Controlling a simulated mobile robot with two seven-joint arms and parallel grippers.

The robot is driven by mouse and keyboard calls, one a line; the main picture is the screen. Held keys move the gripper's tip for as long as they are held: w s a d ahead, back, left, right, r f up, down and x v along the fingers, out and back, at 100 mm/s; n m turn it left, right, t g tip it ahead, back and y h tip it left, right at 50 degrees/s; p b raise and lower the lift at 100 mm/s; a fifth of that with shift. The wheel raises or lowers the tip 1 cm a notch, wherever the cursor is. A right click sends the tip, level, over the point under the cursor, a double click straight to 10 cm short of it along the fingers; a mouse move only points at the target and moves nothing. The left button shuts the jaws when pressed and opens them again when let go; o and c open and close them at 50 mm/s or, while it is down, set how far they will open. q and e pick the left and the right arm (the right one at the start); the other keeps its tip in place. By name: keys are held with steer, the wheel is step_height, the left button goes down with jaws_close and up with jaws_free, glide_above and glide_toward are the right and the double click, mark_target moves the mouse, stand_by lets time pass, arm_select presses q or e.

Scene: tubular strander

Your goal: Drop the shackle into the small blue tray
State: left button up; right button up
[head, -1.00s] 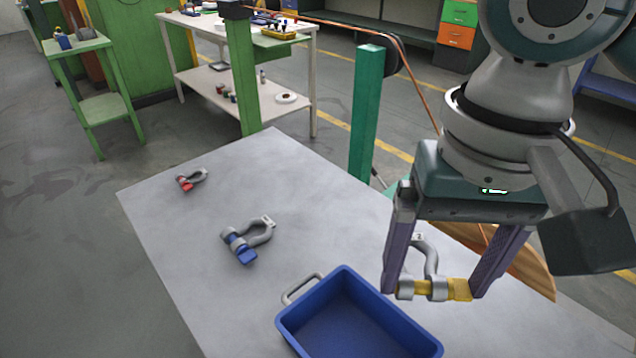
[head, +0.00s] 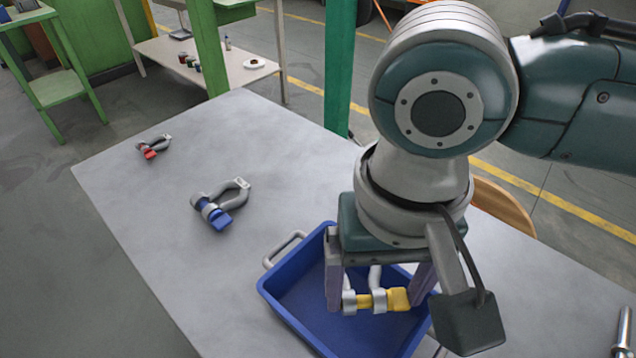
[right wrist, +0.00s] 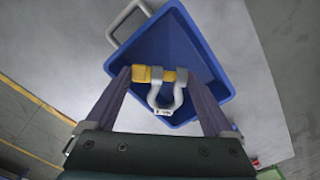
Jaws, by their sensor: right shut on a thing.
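The shackle with the yellow pin (head: 378,300) is held between the two fingers of my right gripper (head: 380,292), which is shut on the ends of its pin. The grey bow of this shackle shows in the right wrist view (right wrist: 166,104). The small blue tray (head: 287,322) is on the grey table, and the gripper with the shackle is above its inside in both views. The arm hides part of the tray's right side. My left gripper is not in view.
A grey shackle with a blue pin (head: 219,206) and a smaller one with a red pin (head: 152,147) lie on the table (head: 270,160) to the left. The tray has a grey handle (head: 284,249). A metal cylinder (head: 622,332) is at the right edge.

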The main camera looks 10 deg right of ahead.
steer(key=shift+f, duration=0.1)
steer(key=o, duration=1.5)
step_height(320, 180, up, 10)
steer(key=shift+p, duration=1)
